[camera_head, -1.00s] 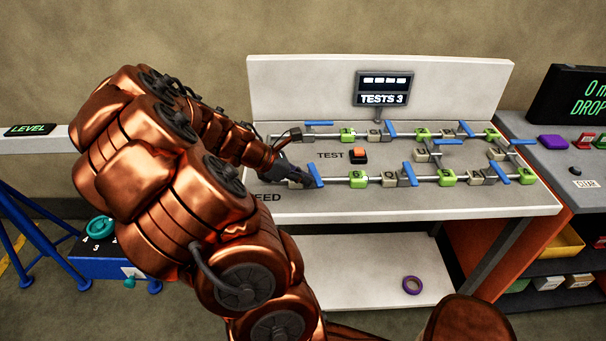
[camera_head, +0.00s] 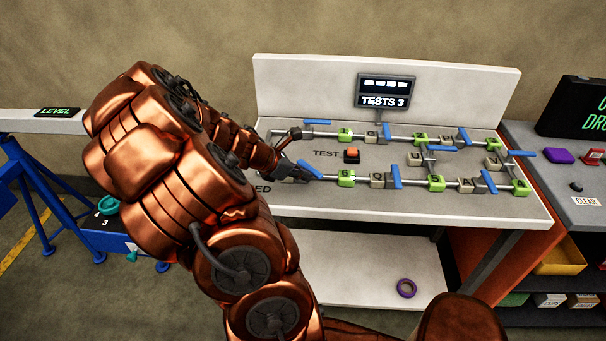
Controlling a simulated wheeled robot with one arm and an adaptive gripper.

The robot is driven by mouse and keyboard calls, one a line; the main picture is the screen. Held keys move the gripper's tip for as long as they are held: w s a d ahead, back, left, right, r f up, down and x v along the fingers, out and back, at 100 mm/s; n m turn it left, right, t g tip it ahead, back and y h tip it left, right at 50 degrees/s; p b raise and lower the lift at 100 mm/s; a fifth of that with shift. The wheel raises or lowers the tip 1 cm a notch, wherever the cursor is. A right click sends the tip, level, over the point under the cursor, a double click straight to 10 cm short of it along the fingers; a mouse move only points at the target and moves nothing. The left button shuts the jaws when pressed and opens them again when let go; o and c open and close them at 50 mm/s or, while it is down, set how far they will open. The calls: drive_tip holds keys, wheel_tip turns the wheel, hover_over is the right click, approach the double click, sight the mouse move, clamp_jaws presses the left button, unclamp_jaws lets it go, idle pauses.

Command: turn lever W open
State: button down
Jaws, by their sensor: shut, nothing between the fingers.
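My gripper (camera_head: 298,175) is shut and empty at the left end of the near pipe (camera_head: 330,179). Its fingertips are close beside a blue lever (camera_head: 311,170), and I cannot tell whether they touch it. This lever lies slanted, partly turned toward the line of the pipe. My gripper hides the block under it and any letter there, so I cannot read whether it is lever W. Another blue lever (camera_head: 395,177) on the near pipe stands across it. The letters on the other blocks are too small to read surely.
The bench (camera_head: 420,208) also carries a far pipe with several blue levers, an orange button (camera_head: 351,155) marked TEST and a display (camera_head: 386,91) reading TESTS 3. A purple ring (camera_head: 406,288) lies on the lower shelf. A side console (camera_head: 560,190) stands at the right.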

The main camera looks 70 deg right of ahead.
sight(318, 173)
drive_tip(key=shift+s+d, duration=0.25)
drive_tip(key=shift+s, duration=0.2)
drive_tip(key=shift+s+d+p, duration=0.65)
drive_tip(key=shift+s+d, duration=0.05)
drive_tip(key=shift+s, duration=0.15)
drive_tip(key=shift+s+d+p, duration=0.3)
drive_tip(key=shift+s+d, duration=0.15)
drive_tip(key=shift+d, duration=0.5)
drive_tip(key=a, duration=0.3)
drive_tip(key=s+a+r+b, duration=0.1)
drive_tip(key=shift+s+a, duration=0.1)
drive_tip(key=shift+a, duration=0.3)
drive_tip(key=s+a+r+b, duration=0.1)
drive_tip(key=a+r+b, duration=0.1)
drive_tip(key=a+r, duration=0.3)
drive_tip(key=shift+s+a+r, duration=0.35)
drive_tip(key=shift+s+a, duration=0.05)
drive_tip(key=shift+a, duration=0.25)
